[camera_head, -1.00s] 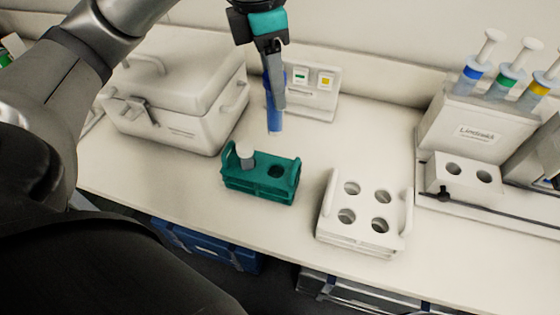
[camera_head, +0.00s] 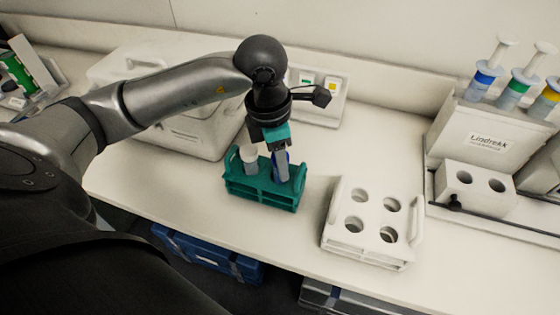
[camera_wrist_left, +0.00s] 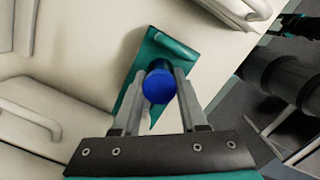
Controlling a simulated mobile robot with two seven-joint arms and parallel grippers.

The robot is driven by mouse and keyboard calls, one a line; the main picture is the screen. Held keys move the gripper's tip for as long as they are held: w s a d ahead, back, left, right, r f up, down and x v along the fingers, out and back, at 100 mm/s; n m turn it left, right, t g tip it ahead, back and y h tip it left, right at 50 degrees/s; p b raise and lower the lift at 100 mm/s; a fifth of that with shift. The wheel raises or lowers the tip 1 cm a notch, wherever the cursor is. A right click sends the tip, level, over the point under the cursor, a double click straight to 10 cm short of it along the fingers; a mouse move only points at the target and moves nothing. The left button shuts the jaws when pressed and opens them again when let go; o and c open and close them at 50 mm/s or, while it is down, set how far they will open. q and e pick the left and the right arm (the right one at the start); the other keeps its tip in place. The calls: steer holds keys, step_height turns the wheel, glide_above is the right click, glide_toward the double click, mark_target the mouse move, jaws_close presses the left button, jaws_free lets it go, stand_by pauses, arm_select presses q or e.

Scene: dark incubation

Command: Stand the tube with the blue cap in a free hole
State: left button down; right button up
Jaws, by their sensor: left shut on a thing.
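The blue-capped tube (camera_head: 281,158) is upright at the right hole of the teal rack (camera_head: 262,197). My left gripper (camera_head: 283,170) is shut on it from above. In the left wrist view the round blue cap (camera_wrist_left: 158,86) sits between the two fingers, over the teal rack (camera_wrist_left: 127,103). The fingers and the rack's edge hide the tube's lower end, so I cannot tell how deep it sits. A tube with a whitish cap (camera_head: 250,155) stands in the rack's left hole.
A white rack (camera_head: 366,247) with several empty holes stands to the right. A large white lidded box (camera_head: 200,135) is behind on the left. A labelled holder with plungers (camera_head: 478,135) stands at far right.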

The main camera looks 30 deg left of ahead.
arm_select(q)
steer(key=shift+f, duration=0.25)
steer(key=shift+f, duration=0.1)
steer(key=shift+f, duration=0.15)
steer(key=shift+c, duration=2.2)
jaws_free()
steer(key=shift+r, duration=0.2)
steer(key=shift+r, duration=0.3)
steer(key=r, duration=0.7)
steer(key=s+a+r+p, duration=0.1)
steer(key=r, duration=0.3)
steer(key=shift+r, duration=0.25)
